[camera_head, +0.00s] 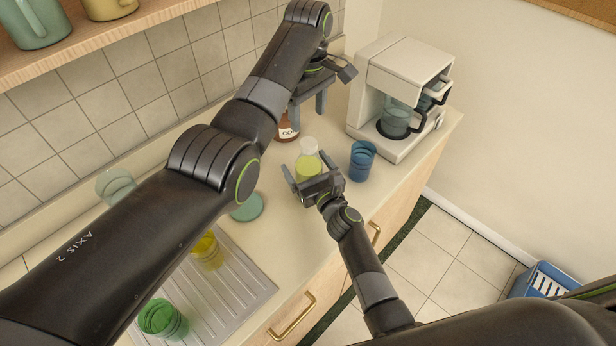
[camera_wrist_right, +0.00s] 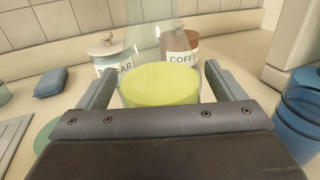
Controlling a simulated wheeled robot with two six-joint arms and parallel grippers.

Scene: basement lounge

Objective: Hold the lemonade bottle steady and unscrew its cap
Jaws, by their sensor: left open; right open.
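The lemonade bottle (camera_head: 308,170) stands upright on the counter, clear with yellow-green liquid in its lower part. In the right wrist view the bottle (camera_wrist_right: 160,85) shows between the fingers, its top cut off by the frame. In the head view its top looks pale; I cannot make out the cap clearly. My right gripper (camera_head: 312,172) is open low at the bottle, one finger on each side; contact is not clear. My left gripper (camera_head: 308,108) is open and empty, fingers pointing down, above and behind the bottle in the picture.
A blue cup (camera_head: 362,160) stands close right of the bottle, before the coffee maker (camera_head: 405,85). Coffee (camera_wrist_right: 180,45) and sugar (camera_wrist_right: 107,52) jars stand behind. A green coaster (camera_head: 247,207) lies left. A drainboard (camera_head: 235,285) holds yellow and green cups.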

